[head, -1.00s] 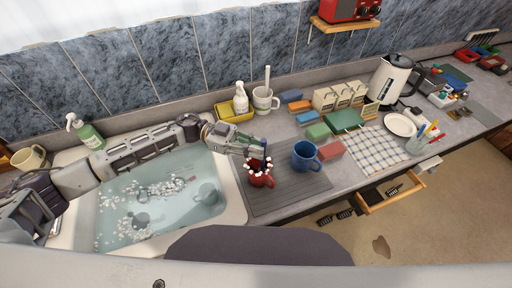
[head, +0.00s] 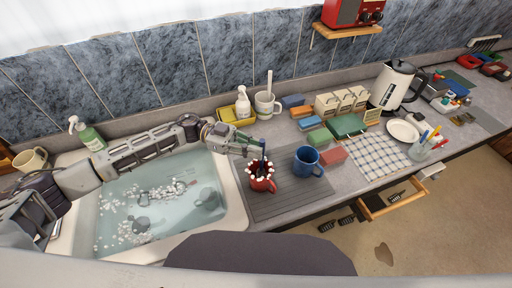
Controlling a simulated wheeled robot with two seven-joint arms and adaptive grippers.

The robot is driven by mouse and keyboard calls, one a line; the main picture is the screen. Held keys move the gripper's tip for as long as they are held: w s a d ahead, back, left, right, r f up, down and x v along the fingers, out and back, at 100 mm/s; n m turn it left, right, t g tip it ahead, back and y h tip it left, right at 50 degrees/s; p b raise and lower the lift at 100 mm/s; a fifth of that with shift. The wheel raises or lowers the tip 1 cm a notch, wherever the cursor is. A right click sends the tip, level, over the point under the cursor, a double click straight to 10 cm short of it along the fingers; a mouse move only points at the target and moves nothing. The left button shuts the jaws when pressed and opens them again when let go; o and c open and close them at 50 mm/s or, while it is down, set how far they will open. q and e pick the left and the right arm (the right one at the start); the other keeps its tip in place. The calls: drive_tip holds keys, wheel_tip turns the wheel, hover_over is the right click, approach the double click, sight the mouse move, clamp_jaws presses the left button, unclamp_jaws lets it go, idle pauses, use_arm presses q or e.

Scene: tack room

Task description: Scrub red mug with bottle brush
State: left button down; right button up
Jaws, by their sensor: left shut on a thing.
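The red mug (head: 262,184) stands upright on the grey ridged drainboard, right of the sink, with white foam around its rim. My left gripper (head: 261,146) is above the mug, shut on the bottle brush (head: 263,163). The brush's dark blue handle points down into the mug's mouth; its bristle end is hidden inside the mug and foam. My right gripper is not in view.
A blue mug (head: 307,163) stands close on the right of the red mug. The sink (head: 234,205) on the left holds water, foam and sunken dishes. An open drawer (head: 377,208) juts out at right.

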use_arm(q)
drive_tip(key=shift+s+a, duration=0.3)
drive_tip(key=shift+a, duration=0.4)
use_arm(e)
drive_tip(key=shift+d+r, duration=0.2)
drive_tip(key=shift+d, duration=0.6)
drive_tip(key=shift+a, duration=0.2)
use_arm(q)
drive_tip(key=shift+x, duration=1.3)
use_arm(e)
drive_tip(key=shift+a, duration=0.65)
use_arm(q)
drive_tip(key=shift+a, duration=0.1)
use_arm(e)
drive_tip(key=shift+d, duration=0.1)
